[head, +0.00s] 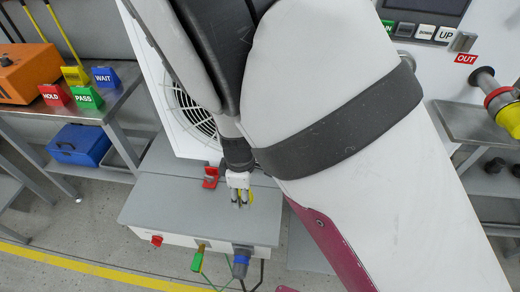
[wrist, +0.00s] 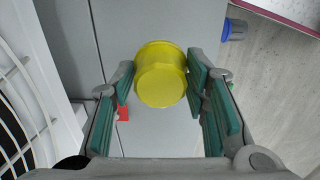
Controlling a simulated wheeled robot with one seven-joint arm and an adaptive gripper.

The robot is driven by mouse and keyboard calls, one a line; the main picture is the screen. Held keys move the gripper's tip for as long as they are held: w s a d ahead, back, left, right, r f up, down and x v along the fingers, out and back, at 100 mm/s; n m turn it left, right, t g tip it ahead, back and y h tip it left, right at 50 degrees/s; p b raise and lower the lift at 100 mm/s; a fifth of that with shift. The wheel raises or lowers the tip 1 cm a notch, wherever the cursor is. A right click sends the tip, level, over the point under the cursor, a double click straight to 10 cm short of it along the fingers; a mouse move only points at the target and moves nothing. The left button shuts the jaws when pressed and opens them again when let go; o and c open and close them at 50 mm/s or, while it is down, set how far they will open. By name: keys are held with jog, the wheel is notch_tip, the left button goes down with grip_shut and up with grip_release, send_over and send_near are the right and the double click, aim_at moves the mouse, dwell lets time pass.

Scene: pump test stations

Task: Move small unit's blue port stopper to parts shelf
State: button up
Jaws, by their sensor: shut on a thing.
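My gripper (head: 239,194) is over the grey top of a low white-sided unit (head: 165,203). Its green-padded fingers (wrist: 163,88) are shut on a yellow cylindrical piece (wrist: 161,73), which shows only as a small bit of yellow in the head view. Whether the piece touches the top, I cannot tell. A blue round piece (head: 240,262) sits at the unit's front face, at the right end, with a dark cable by it. It also shows in the wrist view (wrist: 234,29), apart from my fingers.
A green piece (head: 197,259) and a red one (head: 157,240) are on the same front face. A red bracket (head: 210,177) stands on the top. A fan housing (head: 178,95) rises behind. A grey shelf (head: 480,122) is at right. My arm hides much of the middle.

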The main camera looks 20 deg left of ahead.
jog(key=shift+f+b, duration=1.65)
jog(key=shift+f, duration=0.95)
jog(key=shift+f+b, duration=0.35)
jog(key=shift+f, duration=0.1)
jog(key=o, duration=1.4)
jog(key=shift+c, duration=0.2)
